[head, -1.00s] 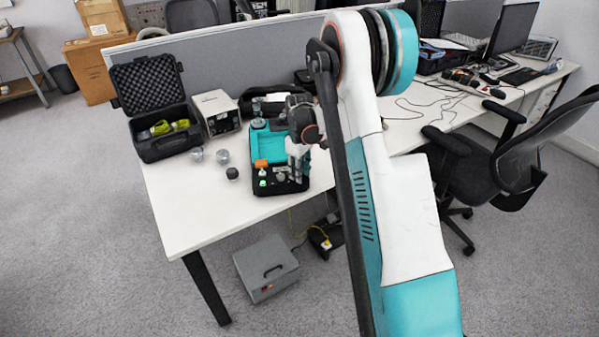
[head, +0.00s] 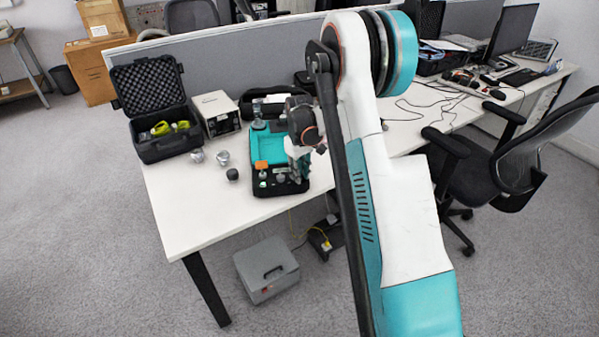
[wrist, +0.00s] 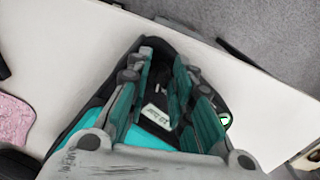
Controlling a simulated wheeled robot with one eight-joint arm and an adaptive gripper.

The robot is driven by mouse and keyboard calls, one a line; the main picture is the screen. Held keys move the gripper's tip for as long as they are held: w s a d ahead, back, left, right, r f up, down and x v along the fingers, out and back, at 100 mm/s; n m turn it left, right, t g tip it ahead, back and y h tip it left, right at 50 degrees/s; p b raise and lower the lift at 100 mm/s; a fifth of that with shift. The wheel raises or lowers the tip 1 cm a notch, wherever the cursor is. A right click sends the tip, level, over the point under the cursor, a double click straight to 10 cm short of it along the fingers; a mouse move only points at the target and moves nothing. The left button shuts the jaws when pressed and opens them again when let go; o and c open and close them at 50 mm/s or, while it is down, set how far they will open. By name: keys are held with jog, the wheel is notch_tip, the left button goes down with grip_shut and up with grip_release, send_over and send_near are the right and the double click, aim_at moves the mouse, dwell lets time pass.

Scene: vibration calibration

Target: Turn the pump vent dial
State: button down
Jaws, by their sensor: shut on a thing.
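My gripper (head: 298,168) is over the right side of a black and teal case (head: 256,144) on the white table. In the wrist view the gripper (wrist: 162,66) has its two teal-padded fingers down in the case, with a gap between them. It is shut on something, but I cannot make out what. A small pale label (wrist: 155,115) with dark lettering shows between the fingers. A small green-ringed round part (wrist: 225,120) lies just right of the right finger; I cannot tell whether it is the pump vent dial. No dial is clearly visible in the head view.
An open black case with yellow-green items (head: 165,140) and a pale box (head: 215,112) stand left of the kit. Small metal cylinders (head: 197,156) and a dark knob-like piece (head: 232,174) stand on the table. The front left tabletop (head: 190,215) is clear.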

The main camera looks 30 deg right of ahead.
jog(key=m, duration=0.7)
jog(key=shift+a, duration=0.15)
jog(key=m, duration=0.4)
jog(key=shift+w, duration=0.1)
jog(key=shift+a+m, duration=0.1)
jog(key=shift+m, duration=1.8)
jog(key=shift+w, duration=0.1)
jog(key=c, duration=1.7)
grip_release()
jog(key=shift+r, duration=0.1)
notch_tip(320, 180, up, 12)
jog(key=shift+f, duration=0.1)
